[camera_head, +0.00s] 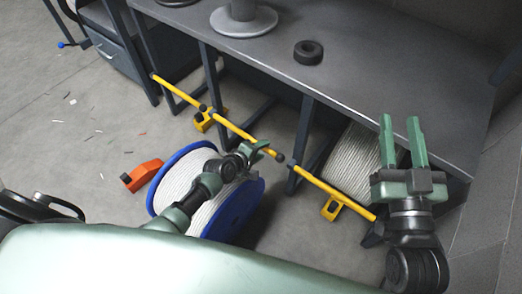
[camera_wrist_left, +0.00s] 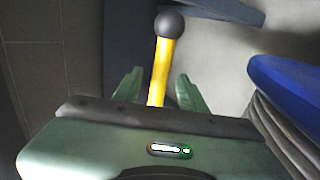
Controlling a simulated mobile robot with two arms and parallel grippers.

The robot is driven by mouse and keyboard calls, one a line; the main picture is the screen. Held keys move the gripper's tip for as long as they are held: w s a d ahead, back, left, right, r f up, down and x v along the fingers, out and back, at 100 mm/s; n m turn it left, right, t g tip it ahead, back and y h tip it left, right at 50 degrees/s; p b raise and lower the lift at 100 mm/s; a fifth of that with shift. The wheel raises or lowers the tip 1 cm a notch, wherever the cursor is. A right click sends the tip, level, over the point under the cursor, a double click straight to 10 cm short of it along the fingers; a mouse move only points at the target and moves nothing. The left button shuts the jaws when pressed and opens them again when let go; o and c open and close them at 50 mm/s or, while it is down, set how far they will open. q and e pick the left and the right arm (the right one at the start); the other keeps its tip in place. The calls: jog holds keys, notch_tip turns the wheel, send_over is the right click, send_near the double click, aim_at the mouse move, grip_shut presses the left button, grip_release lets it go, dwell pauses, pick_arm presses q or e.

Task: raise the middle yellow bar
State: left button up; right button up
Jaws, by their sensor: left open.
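Three yellow bars run in a row along the front of the grey bench. The middle yellow bar (camera_head: 233,128) lies low and ends in a dark ball knob (camera_head: 280,158). My left gripper (camera_head: 262,147) is at this bar near its knob end. In the left wrist view the yellow bar (camera_wrist_left: 160,70) passes between my open left fingers (camera_wrist_left: 156,82), with gaps visible on both sides, and its knob (camera_wrist_left: 170,24) sticks out beyond them. My right gripper (camera_head: 402,125) is open and empty, over the bench edge at right.
The left bar (camera_head: 176,91) and right bar (camera_head: 335,189) flank the middle one. A blue-rimmed cable reel (camera_head: 238,210) stands beside my left forearm, and an orange block (camera_head: 142,175) lies on the floor. Another reel (camera_head: 352,160) sits under the bench (camera_head: 370,75).

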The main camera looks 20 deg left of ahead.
pick_arm(q)
grip_shut()
dwell(1.4)
